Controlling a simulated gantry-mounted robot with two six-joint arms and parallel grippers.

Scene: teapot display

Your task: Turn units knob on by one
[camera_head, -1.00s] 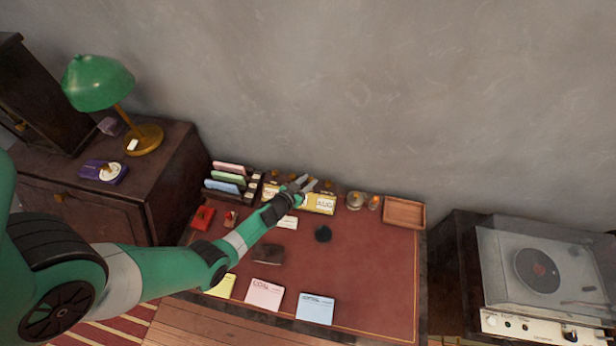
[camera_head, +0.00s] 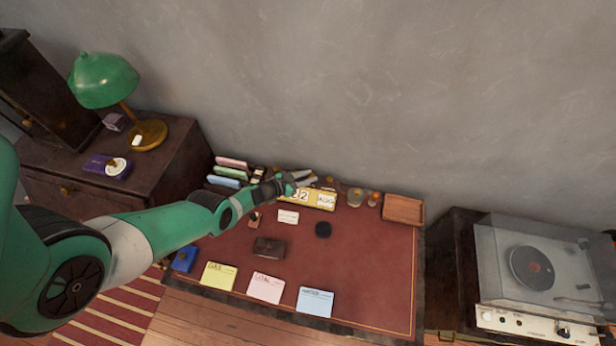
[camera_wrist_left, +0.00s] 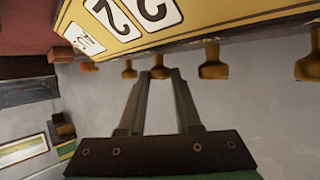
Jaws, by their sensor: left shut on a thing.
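The yellow calendar (camera_head: 310,203) stands at the back of the red desk, showing digits and a month tile reading AUG. The wrist view shows its yellow body (camera_wrist_left: 210,30) at the top with two tiles each showing a 2 and a small white tile at the left. A row of brass knobs runs along its edge. My left gripper (camera_head: 308,179) is behind the calendar's top edge. In the wrist view its fingers (camera_wrist_left: 160,73) are shut on a small brass knob (camera_wrist_left: 160,68). Another knob (camera_wrist_left: 129,70) is just to its left and one (camera_wrist_left: 214,62) to its right. My right gripper is not in view.
Pink, green and blue cards in a rack (camera_head: 228,172) stand left of the calendar. Small jars (camera_head: 355,197) and a wooden tray (camera_head: 403,209) are to its right. A dark wallet (camera_head: 269,247) and a round black thing (camera_head: 323,229) lie in front. The wall is close behind.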

